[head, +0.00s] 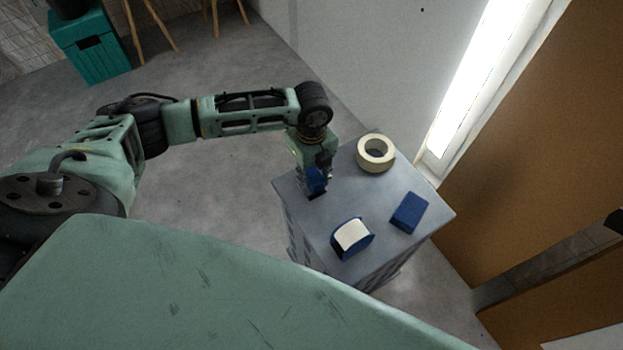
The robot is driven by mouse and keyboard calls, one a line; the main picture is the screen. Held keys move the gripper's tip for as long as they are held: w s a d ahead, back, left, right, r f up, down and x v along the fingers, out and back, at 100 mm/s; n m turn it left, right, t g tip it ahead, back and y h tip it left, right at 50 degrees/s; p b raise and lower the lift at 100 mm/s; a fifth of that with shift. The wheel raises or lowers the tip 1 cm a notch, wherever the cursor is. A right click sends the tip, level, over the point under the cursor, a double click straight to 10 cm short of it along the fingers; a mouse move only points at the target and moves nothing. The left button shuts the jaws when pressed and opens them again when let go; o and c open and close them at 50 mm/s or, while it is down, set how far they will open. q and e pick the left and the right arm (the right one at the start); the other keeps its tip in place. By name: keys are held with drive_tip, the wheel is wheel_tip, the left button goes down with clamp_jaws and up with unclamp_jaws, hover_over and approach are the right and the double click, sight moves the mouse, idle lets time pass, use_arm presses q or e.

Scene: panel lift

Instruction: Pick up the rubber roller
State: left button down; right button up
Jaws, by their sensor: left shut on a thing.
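My left gripper (314,175) points down at the left part of the grey crate top. It is shut on a small dark blue thing, the rubber roller (318,182) as far as I can tell. The fingers hide most of the roller. A dark patch lies right below it on the top; I cannot tell whether the roller touches the surface. My right gripper is not in view.
The grey crate (290,192) also bears a cream tape roll (364,161) at the back, a blue block (409,212) at the right and a blue-and-white piece (352,237) near the front. A lit wall strip and brown panel (550,130) stand to the right.

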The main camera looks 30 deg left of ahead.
use_arm(q)
wheel_tip(320, 180, up, 10)
drive_tip(key=shift+r, duration=0.1)
idle(0.4)
